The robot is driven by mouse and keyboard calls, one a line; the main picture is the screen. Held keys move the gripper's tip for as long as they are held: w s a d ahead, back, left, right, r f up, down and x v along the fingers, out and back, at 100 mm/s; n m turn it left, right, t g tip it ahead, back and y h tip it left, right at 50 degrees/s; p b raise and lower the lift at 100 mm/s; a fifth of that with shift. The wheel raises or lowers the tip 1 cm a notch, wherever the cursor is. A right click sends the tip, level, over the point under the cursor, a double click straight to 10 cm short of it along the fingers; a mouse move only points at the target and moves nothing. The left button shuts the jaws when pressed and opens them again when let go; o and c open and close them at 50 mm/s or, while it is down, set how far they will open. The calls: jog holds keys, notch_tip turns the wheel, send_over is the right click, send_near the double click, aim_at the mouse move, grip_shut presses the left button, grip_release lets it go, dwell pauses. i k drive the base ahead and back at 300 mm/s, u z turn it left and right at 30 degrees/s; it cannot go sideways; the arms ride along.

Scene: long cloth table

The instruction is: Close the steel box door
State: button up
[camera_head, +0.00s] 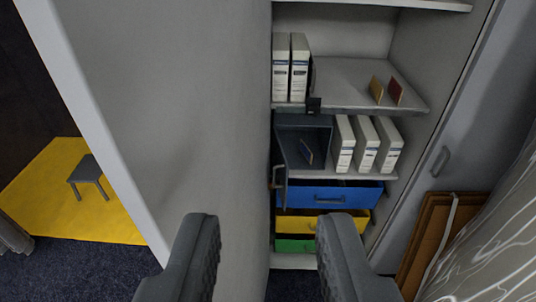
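The steel box (318,121) is a dark grey box on the middle shelf of the cabinet, left of several white binders. Its front is open and a small blue-and-white item (306,151) shows inside. Its door (281,172) stands open at the left side, swung out toward me, with a small light handle (274,178) on it. The left part of the door is partly hidden by a large grey panel. My gripper (269,225) is open and empty in the foreground, in front of the panel and below the box in the picture.
The large grey panel (185,120) fills the left middle. Blue (335,196), yellow (357,222) and green (294,244) drawers lie below the box. White binders (365,145) stand right of it. A grey cabinet door (425,190), brown boards (430,240) and a curtain (490,240) are at right.

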aim_at(280, 166)
jog(key=u, duration=0.05)
jog(key=i, duration=0.2)
jog(key=z, duration=0.65)
jog(key=k, duration=1.3)
jog(key=z, duration=0.85)
jog(key=i, duration=1.25)
jog(key=u, duration=0.6)
jog(key=i, duration=1.1)
jog(key=u, duration=0.85)
